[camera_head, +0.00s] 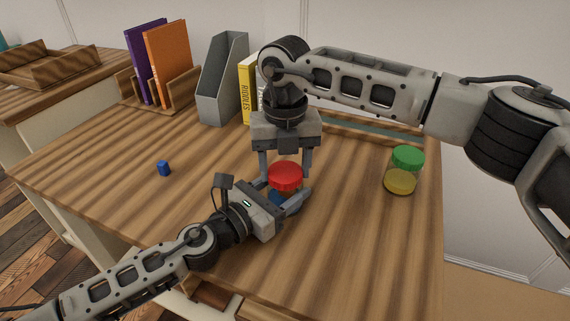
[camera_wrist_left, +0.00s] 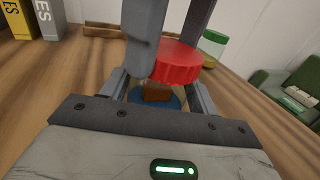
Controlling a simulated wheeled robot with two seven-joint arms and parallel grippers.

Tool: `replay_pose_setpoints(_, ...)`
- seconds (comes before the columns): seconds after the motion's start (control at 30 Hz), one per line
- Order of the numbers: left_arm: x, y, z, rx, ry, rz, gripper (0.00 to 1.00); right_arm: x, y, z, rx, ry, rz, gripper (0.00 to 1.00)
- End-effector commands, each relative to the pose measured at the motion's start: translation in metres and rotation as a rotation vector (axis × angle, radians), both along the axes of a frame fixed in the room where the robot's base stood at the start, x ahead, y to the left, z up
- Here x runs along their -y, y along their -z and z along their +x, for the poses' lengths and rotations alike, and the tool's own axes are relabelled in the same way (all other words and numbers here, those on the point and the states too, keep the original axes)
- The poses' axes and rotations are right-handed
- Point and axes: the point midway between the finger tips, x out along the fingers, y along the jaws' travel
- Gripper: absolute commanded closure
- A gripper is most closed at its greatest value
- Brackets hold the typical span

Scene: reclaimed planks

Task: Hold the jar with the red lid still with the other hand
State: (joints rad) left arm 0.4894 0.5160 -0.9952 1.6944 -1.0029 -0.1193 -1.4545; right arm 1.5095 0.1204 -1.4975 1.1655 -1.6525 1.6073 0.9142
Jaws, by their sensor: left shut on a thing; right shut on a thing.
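The jar with the red lid stands on the wooden table; its red lid (camera_head: 286,174) shows in the head view and from the side in the left wrist view (camera_wrist_left: 178,62). My left gripper (camera_head: 287,199) is low at the jar, its fingers on either side and shut on the jar body. The body is mostly hidden; something brown (camera_wrist_left: 157,91) and something blue (camera_wrist_left: 160,101) show below the lid. My right gripper (camera_head: 286,172) comes down from above, with its fingers shut on the red lid.
A jar with a green lid (camera_head: 407,160) and yellow contents stands to the right. A grey file holder (camera_head: 220,85), a yellow book (camera_head: 247,90) and a rack with purple and orange books (camera_head: 168,65) stand behind.

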Motion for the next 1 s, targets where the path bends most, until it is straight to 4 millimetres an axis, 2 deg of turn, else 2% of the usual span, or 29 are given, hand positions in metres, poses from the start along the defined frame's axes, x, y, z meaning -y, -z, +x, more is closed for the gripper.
replay_pose_setpoints(0.03, 0.0, 0.0, 0.0, -0.001, 0.0, 0.001, 1.0, 0.0, 0.0, 0.0, 0.001, -0.001, 0.0, 0.34)
replay_pose_setpoints(0.1, 0.0, 0.0, 0.0, -0.001, 0.0, 0.001, 1.0, 0.0, 0.0, 0.0, 0.0, -0.001, 0.0, 0.17)
replay_pose_setpoints(0.47, 0.0, 0.0, 0.0, -0.001, 0.0, 0.001, 1.0, 0.0, -0.006, 0.001, 0.002, -0.003, 0.0, 0.17)
replay_pose_setpoints(0.57, 0.0, 0.0, 0.0, -0.001, 0.0, 0.001, 1.0, 0.0, -0.019, 0.001, 0.004, -0.003, 0.002, 0.17)
replay_pose_setpoints(0.8, 0.0, 0.0, 0.0, -0.001, 0.0, 0.001, 1.0, 0.0, -0.07, 0.001, 0.004, -0.003, 0.001, 0.17)
replay_pose_setpoints(1.0, 0.0, 0.0, 0.0, -0.001, 0.0, 0.001, 1.0, 0.0, -0.105, 0.001, 0.003, -0.002, 0.0, 0.17)
